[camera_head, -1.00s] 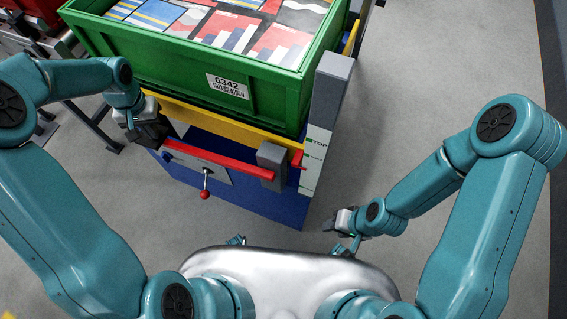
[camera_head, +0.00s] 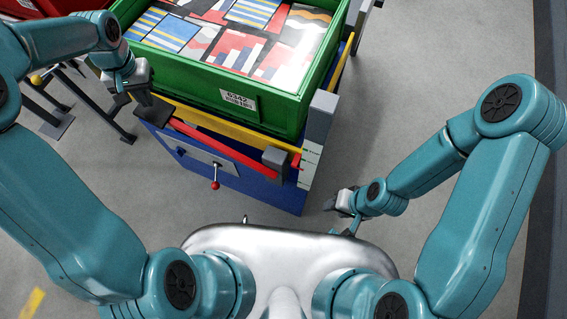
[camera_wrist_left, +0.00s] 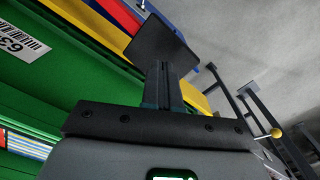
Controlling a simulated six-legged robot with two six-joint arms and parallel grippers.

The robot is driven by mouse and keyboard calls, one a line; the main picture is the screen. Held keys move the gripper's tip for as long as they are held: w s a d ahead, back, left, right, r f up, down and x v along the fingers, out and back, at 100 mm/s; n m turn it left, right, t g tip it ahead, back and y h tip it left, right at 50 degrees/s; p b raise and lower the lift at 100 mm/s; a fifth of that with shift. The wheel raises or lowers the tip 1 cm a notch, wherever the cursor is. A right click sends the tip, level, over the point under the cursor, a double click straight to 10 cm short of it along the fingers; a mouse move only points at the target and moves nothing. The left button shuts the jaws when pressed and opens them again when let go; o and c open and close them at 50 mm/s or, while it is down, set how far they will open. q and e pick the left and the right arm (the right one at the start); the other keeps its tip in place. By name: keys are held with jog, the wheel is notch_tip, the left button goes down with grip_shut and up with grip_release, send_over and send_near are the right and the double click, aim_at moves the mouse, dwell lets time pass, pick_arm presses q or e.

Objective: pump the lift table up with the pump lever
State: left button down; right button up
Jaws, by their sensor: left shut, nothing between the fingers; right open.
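The lift table has a blue base (camera_head: 250,185) and a yellow top frame (camera_head: 215,122). The red pump lever (camera_head: 225,147) runs along its front from a grey block (camera_head: 276,159), its left end tilted up. My left gripper (camera_head: 150,108) is shut and empty at the lever's left end; whether it touches the lever is hidden. In the left wrist view its dark fingers (camera_wrist_left: 162,48) are together, beside the green crate (camera_wrist_left: 50,105). A grey post (camera_head: 319,118) with green marks stands at the table's right corner. My right gripper (camera_head: 335,202) is open, away from the table.
The green crate (camera_head: 280,110), labelled 6342, sits on the table with several patterned boxes (camera_head: 235,50). A small red-knobbed lever (camera_head: 215,184) sticks out below the pump lever. Dark metal stands (camera_head: 100,118) are at left. Grey floor right of the table is clear.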

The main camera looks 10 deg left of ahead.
pick_arm(q)
jog(key=shift+f, duration=0.15)
notch_tip(320, 180, down, 23)
jog(key=b, duration=1.8)
notch_tip(320, 180, up, 23)
jog(key=p, duration=1.7)
jog(key=shift+r+p, duration=0.2)
jog(key=shift+p, duration=0.1)
jog(key=shift+f, duration=0.15)
notch_tip(320, 180, down, 24)
jog(key=r+b, duration=0.1)
jog(key=b, duration=1.7)
notch_tip(320, 180, up, 23)
jog(key=p, duration=1.7)
jog(key=shift+r+p, duration=0.1)
jog(key=shift+p, duration=0.2)
